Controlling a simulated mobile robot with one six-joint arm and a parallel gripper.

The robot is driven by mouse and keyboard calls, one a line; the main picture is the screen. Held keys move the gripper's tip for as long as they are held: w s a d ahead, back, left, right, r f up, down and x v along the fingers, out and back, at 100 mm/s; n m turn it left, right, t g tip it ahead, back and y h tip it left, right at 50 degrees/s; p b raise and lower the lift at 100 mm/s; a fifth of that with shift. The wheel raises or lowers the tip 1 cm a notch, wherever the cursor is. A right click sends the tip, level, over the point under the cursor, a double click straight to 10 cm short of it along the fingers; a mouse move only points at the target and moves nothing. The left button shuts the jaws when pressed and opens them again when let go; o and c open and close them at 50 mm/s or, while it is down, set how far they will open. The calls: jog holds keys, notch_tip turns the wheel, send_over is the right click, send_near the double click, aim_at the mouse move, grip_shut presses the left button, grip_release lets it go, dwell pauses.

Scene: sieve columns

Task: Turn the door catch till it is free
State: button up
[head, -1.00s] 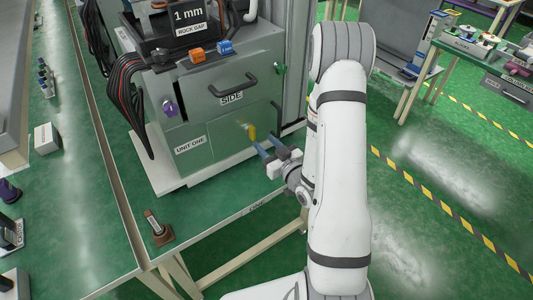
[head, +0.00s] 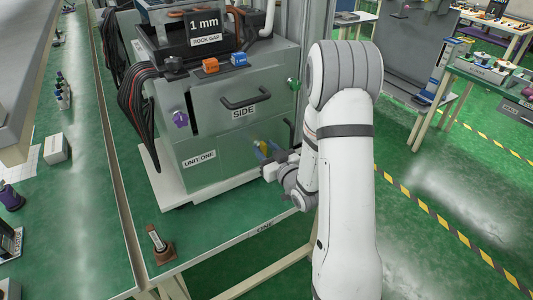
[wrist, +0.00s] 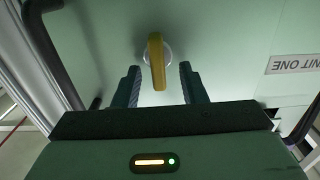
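The door catch is a yellow lever (wrist: 157,62) on a pale round base on the green cabinet door (wrist: 225,60). In the wrist view it points toward my gripper, nearly upright in the picture with a slight tilt. My gripper (wrist: 158,84) is open, with one dark finger on each side of the lever's lower end and a gap on both sides.
Dark handles (head: 245,96) stand out from the cabinet front. A purple knob (head: 180,119) and a green knob (head: 293,84) are on its upper part. A small brown stand (head: 158,246) is on the green bench near the front.

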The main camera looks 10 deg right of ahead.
grip_shut()
dwell(0.7)
grip_release()
